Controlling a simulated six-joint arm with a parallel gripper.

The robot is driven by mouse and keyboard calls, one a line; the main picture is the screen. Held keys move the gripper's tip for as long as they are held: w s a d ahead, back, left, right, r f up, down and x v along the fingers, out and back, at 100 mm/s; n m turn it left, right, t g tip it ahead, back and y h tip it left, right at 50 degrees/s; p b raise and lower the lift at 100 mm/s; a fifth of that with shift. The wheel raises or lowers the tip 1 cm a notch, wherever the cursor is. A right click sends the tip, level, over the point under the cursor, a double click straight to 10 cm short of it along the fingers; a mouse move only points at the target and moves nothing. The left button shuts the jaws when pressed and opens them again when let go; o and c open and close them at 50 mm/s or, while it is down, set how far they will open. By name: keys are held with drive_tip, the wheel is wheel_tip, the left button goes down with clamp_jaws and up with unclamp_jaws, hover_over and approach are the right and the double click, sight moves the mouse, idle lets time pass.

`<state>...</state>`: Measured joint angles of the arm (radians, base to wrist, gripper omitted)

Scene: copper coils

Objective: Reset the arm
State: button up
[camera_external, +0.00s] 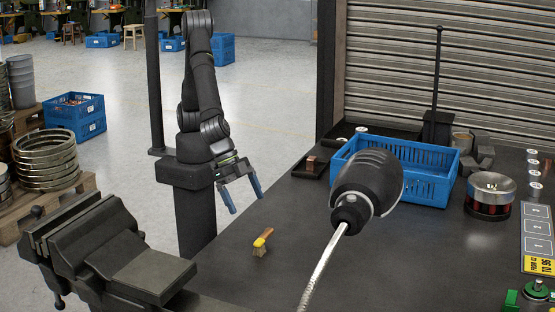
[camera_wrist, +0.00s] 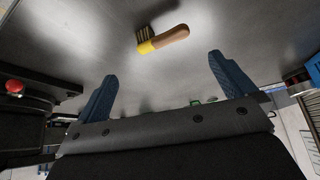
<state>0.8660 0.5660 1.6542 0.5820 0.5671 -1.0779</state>
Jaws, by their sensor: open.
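My gripper (camera_external: 245,194) has blue fingers. It is open and empty, held above the left edge of the dark workbench (camera_external: 310,205). Its two spread fingers also show in the wrist view (camera_wrist: 167,85), with nothing between them. A small brush (camera_external: 262,242) with a brown handle and a yellow band lies on the bench, below and to the right of my gripper. The brush also shows in the wrist view (camera_wrist: 166,40), beyond the fingertips and apart from them.
A grey vise (camera_external: 130,255) stands at the front left. A dark lamp head (camera_external: 367,185) on a metal gooseneck hangs over the bench's middle. A blue crate (camera_external: 425,180) stands behind it. Bench around the brush is clear.

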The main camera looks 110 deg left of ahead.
sight(261, 235)
drive_tip(key=x, duration=1.2)
drive_tip(key=shift+w, duration=0.1)
drive_tip(key=shift+r, duration=1)
